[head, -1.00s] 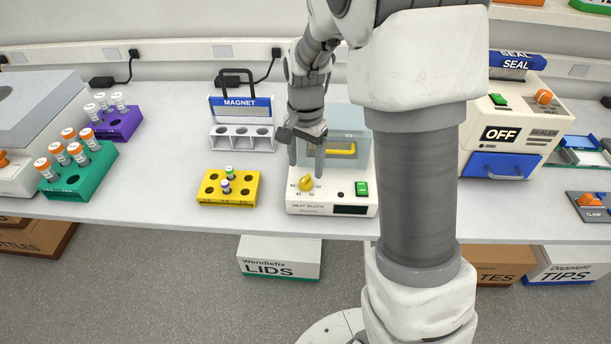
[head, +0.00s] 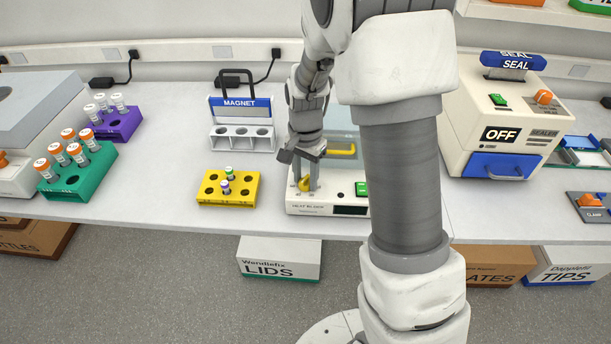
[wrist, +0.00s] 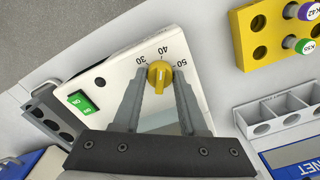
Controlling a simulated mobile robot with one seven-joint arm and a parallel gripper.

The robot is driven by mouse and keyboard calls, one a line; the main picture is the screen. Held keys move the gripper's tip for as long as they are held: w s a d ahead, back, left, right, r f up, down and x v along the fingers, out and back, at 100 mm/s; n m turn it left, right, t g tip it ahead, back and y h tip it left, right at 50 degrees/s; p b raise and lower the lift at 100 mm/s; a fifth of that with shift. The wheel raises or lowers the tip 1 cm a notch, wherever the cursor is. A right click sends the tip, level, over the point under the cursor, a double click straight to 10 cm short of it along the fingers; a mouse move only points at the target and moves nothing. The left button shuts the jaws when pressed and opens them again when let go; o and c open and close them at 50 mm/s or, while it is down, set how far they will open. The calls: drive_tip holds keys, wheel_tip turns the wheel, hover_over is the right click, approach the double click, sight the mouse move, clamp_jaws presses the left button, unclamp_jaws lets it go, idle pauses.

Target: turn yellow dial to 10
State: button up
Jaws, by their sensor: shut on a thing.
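The yellow dial (wrist: 160,75) is on the white front panel of the heat block (head: 325,204). In the wrist view the numbers 30, 40 and 50 show around the dial, and a pale pointer line runs along its knob. My gripper (wrist: 162,78) is shut on the dial, one finger on each side. In the head view my gripper (head: 304,184) reaches down onto the dial from above and partly hides it. The other dial numbers, including any 10, are hidden or too small to read.
A green switch (wrist: 83,101) sits beside the dial on the same panel. A yellow rack (head: 229,201) with two vials stands left of the heat block, and a magnet rack (head: 242,140) stands behind it. The sealer (head: 500,130) is to the right.

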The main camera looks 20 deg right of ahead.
clamp_jaws()
drive_tip(key=shift+n, duration=0.3)
drive_tip(key=n+b, duration=0.1)
drive_tip(key=n, duration=0.3)
drive_tip(key=shift+n, duration=0.3)
drive_tip(key=n, duration=0.3)
drive_tip(key=shift+n+b, duration=0.3)
drive_tip(key=n, duration=0.3)
drive_tip(key=shift+n, duration=0.3)
drive_tip(key=n+p, duration=0.1)
drive_tip(key=n, duration=0.5)
drive_tip(key=shift+r, duration=0.1)
drive_tip(key=n+p, duration=0.2)
drive_tip(key=n, duration=0.3)
drive_tip(key=shift+n, duration=0.4)
